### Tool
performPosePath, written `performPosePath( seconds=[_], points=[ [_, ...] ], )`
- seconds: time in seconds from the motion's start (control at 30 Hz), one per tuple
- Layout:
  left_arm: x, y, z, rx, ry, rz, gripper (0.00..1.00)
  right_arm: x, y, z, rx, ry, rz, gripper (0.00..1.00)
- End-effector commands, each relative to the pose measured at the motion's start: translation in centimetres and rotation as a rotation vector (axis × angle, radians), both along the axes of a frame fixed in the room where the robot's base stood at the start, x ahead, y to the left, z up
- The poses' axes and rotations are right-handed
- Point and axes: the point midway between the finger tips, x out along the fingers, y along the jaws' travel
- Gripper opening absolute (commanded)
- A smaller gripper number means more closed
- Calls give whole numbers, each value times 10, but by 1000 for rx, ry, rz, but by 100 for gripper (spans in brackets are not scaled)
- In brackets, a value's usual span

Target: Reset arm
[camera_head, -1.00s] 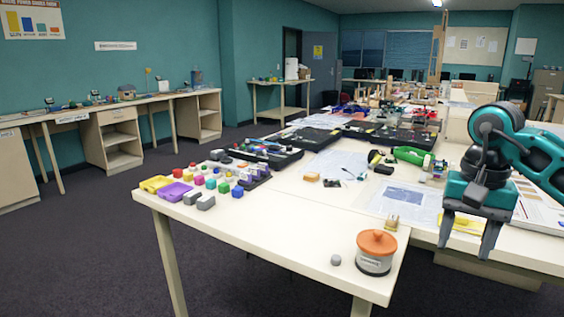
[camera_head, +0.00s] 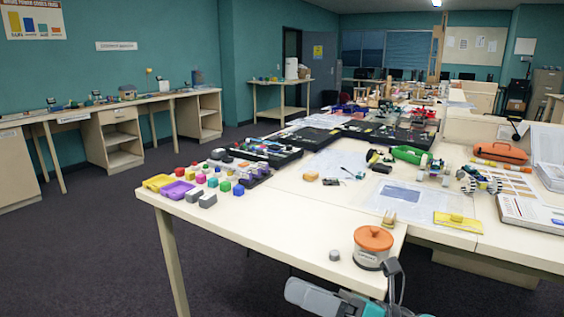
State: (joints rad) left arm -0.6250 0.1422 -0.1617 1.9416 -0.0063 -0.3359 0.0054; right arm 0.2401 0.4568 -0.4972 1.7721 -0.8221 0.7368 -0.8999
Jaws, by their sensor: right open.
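My right gripper (camera_head: 394,278) shows at the bottom edge of the view, just in front of the table's near corner. It is open and I see nothing in its jaws. Only part of the gripper is in the picture, with my grey and teal arm (camera_head: 322,298) beside it. The gripper is close to the jar with the orange lid (camera_head: 373,240), on its near side; I cannot tell whether they touch. My left gripper is not in view.
The white table (camera_head: 290,222) carries a small grey piece (camera_head: 334,255), coloured blocks, a purple tray (camera_head: 176,190), a yellow case (camera_head: 455,220) and an orange case (camera_head: 501,152). Its front middle is bare. Open floor (camera_head: 90,250) lies to the left.

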Motion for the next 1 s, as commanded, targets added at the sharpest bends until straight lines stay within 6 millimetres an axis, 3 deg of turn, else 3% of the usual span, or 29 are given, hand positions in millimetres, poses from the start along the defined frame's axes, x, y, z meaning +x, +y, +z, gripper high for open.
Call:
performPosePath(
  seconds=[0.17,0.27,0.4,0.5,0.6,0.77,1.0],
  points=[
    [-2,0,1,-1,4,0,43,14,-39,-45,427,655,-221,56],
    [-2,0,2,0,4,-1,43,11,-70,-92,678,1019,-348,56],
    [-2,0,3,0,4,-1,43,-23,-109,-173,1042,1499,-534,56],
    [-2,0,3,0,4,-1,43,-59,-128,-222,1272,1758,-652,56],
    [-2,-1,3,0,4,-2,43,-92,-138,-255,1441,1927,-744,56],
    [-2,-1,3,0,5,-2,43,-121,-143,-278,1579,2051,-820,56],
    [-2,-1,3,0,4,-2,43,-124,-144,-281,1596,2066,-829,56]
  ],
)
